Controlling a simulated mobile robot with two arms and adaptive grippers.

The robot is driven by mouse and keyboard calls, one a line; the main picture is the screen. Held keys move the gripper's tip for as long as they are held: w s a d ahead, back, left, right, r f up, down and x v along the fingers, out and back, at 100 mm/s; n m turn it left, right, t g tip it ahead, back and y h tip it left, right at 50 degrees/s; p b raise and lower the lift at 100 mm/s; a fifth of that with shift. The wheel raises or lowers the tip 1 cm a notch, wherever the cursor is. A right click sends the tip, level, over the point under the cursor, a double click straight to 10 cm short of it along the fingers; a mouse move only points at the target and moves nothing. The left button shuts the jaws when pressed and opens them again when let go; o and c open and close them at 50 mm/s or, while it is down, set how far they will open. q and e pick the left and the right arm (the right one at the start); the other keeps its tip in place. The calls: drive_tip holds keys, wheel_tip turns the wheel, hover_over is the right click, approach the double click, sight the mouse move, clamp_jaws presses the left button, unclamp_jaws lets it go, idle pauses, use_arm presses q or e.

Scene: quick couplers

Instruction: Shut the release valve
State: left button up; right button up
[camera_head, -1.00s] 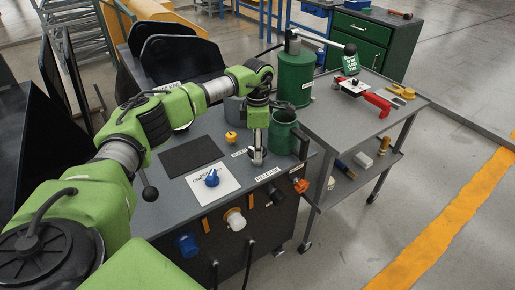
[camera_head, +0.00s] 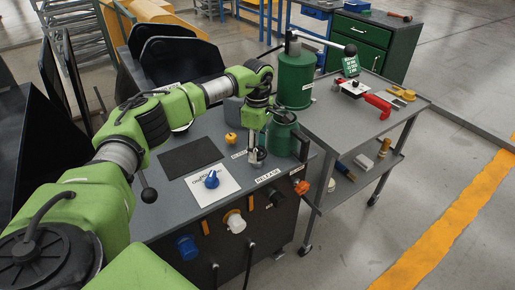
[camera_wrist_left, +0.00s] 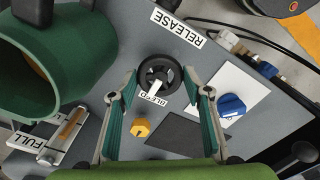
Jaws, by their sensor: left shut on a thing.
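The release valve is a black round handwheel (camera_wrist_left: 160,75) with a pale stripe, set in the grey bench top behind the RELEASE label (camera_wrist_left: 178,28). My left gripper (camera_wrist_left: 160,77) is shut on the handwheel, a finger at either side of its rim in the left wrist view. In the head view my left gripper (camera_head: 255,157) points down at the bench beside the RELEASE label (camera_head: 267,175), and mostly hides the wheel. How far the valve is turned cannot be told. My right gripper is not in view.
A yellow knob (camera_head: 231,139) by the BLEED label and a blue knob (camera_head: 211,180) on a white plate stand nearby. A green open pot (camera_head: 284,134) stands close behind my gripper, with a green tank (camera_head: 295,80) farther back. A dark mat (camera_head: 190,158) lies flat left.

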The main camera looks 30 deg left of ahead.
sight(258, 151)
use_arm(q)
drive_tip(key=shift+w+r, duration=0.1)
drive_tip(key=shift+r, duration=0.05)
drive_tip(key=o, duration=1.1)
wheel_tip(258, 151, up, 12)
drive_tip(key=shift+f, duration=0.1)
